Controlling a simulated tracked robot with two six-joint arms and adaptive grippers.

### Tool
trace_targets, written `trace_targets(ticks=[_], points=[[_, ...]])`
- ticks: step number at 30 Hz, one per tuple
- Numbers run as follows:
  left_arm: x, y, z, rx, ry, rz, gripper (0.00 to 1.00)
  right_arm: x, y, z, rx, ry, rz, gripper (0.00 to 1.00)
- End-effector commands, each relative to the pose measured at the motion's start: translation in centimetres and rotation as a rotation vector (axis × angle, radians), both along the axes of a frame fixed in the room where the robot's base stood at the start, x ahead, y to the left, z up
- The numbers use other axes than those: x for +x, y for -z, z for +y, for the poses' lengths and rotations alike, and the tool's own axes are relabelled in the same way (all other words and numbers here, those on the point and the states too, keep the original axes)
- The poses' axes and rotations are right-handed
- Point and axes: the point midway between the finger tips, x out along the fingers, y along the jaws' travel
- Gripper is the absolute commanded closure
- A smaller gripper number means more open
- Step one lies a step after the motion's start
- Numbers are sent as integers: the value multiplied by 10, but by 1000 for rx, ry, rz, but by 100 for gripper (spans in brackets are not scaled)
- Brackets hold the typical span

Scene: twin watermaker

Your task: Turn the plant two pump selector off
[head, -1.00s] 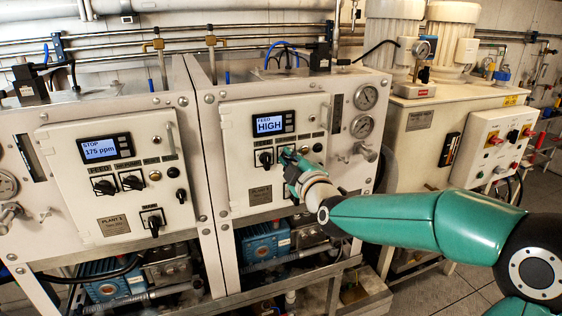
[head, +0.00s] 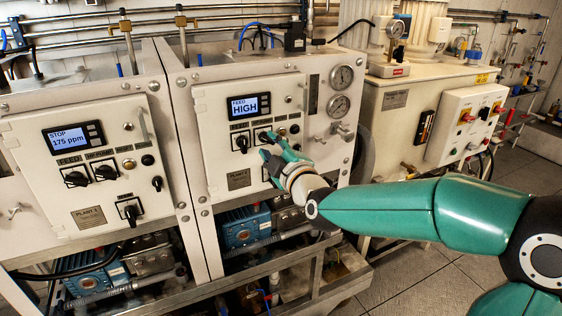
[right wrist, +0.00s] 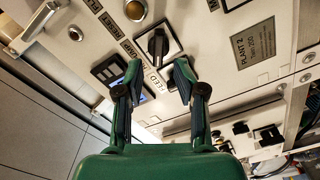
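The plant two panel (head: 205,165) carries a display (head: 248,106) reading "FEED HIGH". Its black pump selector (head: 264,136) sits right of the feed selector (head: 241,142). In the right wrist view the pump selector (right wrist: 158,45) has its handle running up and down in the picture, with an "OFF" mark beside it. My right gripper (head: 270,146) is just in front of the panel, close to the selector. In the right wrist view its fingers (right wrist: 157,78) are apart, with the knob beyond the gap and nothing between them. My left gripper is out of view.
The plant one panel (head: 85,165), with similar selectors and a "STOP 175 ppm" display, stands at left. Gauges (head: 341,77) and a valve (head: 342,131) sit right of the gripper. A white control box (head: 465,125) is farther right. Pumps (head: 245,227) are below.

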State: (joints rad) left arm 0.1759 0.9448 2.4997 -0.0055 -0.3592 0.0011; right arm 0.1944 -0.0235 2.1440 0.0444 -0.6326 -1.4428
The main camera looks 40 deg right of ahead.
Motion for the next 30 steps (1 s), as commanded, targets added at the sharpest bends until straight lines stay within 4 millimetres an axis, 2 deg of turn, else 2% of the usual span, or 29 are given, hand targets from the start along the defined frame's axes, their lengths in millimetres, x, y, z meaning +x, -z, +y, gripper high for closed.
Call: trace_targets(ticks=[6,12,17,26,29,30], points=[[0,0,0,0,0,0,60,-44,-1,11,-1,0,-2,62],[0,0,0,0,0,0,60,-68,0,17,-3,-1,-2,62],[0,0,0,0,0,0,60,-74,1,19,-2,-1,-1,62],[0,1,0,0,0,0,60,-73,3,20,3,-3,3,62],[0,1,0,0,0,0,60,-67,19,25,41,-18,34,62],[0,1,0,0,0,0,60,-63,30,28,71,-27,56,62]])
